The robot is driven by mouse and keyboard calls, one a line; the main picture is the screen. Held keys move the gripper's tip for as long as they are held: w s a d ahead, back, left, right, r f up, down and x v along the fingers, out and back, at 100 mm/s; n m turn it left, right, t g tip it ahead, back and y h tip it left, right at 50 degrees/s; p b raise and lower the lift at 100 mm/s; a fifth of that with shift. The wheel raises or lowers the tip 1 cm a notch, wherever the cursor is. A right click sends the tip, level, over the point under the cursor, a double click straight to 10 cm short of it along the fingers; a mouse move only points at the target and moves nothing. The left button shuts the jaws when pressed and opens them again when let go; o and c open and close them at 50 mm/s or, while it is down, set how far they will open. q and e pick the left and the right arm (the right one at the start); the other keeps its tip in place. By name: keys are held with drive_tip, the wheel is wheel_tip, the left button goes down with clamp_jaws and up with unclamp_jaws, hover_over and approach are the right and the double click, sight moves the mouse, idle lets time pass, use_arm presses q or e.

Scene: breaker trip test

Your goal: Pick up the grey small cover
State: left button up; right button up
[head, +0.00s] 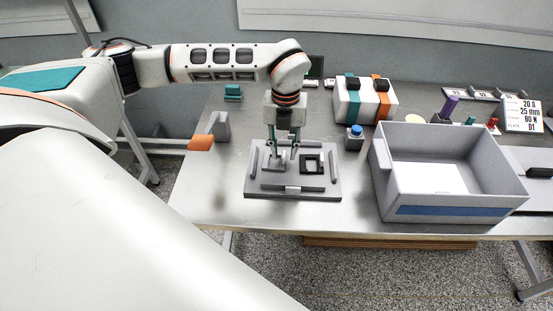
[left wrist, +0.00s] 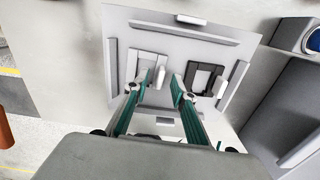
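A grey fixture plate (head: 290,192) lies on the metal table, with raised bars along its edges; it also fills the upper middle of the left wrist view (left wrist: 185,20). On its left half sits the grey small cover (left wrist: 148,66), a flat grey piece with a pale upright knob. In the head view the cover (head: 268,163) is partly hidden by the fingers. My left gripper (head: 284,154) points down over the plate. In the left wrist view its green fingers (left wrist: 158,88) are apart, one on each side of the knob, with gaps visible. My right gripper is not in view.
A dark square frame (head: 312,168) sits on the plate's right half. A grey bin (head: 455,198) stands to the right, a blue-button box (head: 353,139) behind the plate, and an orange-ended grey piece (head: 201,142) to the left.

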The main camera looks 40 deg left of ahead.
use_arm(q)
drive_tip(key=shift+f, duration=0.65)
clamp_jaws()
drive_tip(key=shift+r, duration=0.15)
